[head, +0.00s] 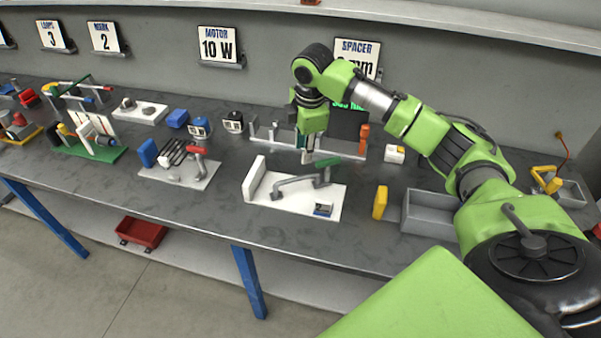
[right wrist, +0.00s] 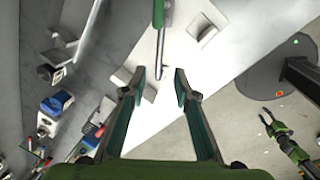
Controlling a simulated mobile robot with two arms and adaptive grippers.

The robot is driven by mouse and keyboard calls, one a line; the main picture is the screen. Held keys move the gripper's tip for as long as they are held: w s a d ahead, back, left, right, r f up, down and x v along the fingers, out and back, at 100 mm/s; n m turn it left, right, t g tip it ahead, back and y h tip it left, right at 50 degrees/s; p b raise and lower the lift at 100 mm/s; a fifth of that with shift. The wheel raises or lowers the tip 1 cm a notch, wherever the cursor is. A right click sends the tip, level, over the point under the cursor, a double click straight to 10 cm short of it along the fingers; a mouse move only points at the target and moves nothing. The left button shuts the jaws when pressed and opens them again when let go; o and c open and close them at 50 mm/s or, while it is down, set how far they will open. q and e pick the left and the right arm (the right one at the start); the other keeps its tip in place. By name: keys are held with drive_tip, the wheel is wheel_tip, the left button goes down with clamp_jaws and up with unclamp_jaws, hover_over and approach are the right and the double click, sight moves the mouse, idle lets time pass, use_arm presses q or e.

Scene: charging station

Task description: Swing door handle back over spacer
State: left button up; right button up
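The door handle is a grey lever (head: 296,182) with a green part (head: 328,162) on a white plate (head: 290,205) with an upright white block (head: 256,176). My right gripper (head: 307,157) points down above the lever. In the right wrist view this gripper (right wrist: 160,75) has its fingers apart and nothing clearly held between them; the grey lever (right wrist: 160,45) ends near the fingertips. A small dark and blue block (head: 323,209) sits near the plate's front edge, perhaps the spacer. My left gripper (right wrist: 268,120) shows only in the right wrist view, far off, its fingers apart.
A yellow block (head: 380,203) and a grey tray (head: 430,215) stand right of the plate. A board with a red-handled clamp (head: 200,158) is to the left. Another fixture with an orange post (head: 364,138) stands just behind. Bare table lies in front of the plate.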

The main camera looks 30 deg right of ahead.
sight(300, 177)
drive_tip(key=f, duration=0.4)
drive_tip(key=w+f+p, duration=0.1)
drive_tip(key=f, duration=0.3)
drive_tip(key=w+f, duration=0.1)
drive_tip(key=f, duration=0.3)
drive_tip(key=shift+w+d+p, duration=0.15)
drive_tip(key=shift+d+p, duration=0.15)
drive_tip(key=shift+p, duration=0.05)
clamp_jaws()
